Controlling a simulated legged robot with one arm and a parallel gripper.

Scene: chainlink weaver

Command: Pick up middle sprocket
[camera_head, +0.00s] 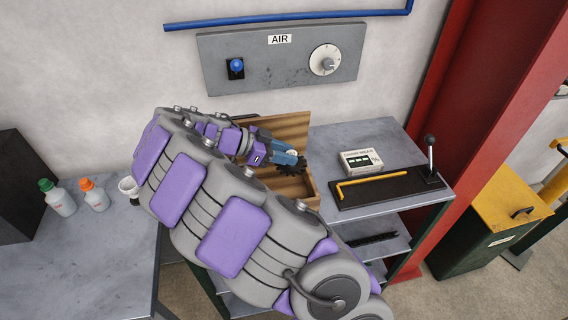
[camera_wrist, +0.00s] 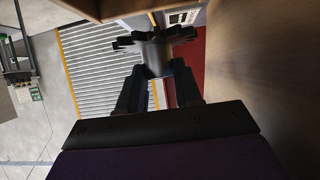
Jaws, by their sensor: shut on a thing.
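A dark toothed sprocket (camera_head: 291,167) shows at the tip of my gripper (camera_head: 285,158) in the head view, in front of the wooden crate (camera_head: 311,187). In the wrist view the sprocket (camera_wrist: 156,37) sits between the two fingers of my gripper (camera_wrist: 158,72), which are shut on its hub. Its teeth stand out beyond the fingertips. My arm hides much of the crate's inside, and I cannot see other sprockets.
A wooden wall runs close along the right of the wrist view. A black tray (camera_head: 390,187) with a yellow bent bar and a lever, and a white box (camera_head: 361,160), stand right of the crate. Bottles (camera_head: 60,201) stand on the left table.

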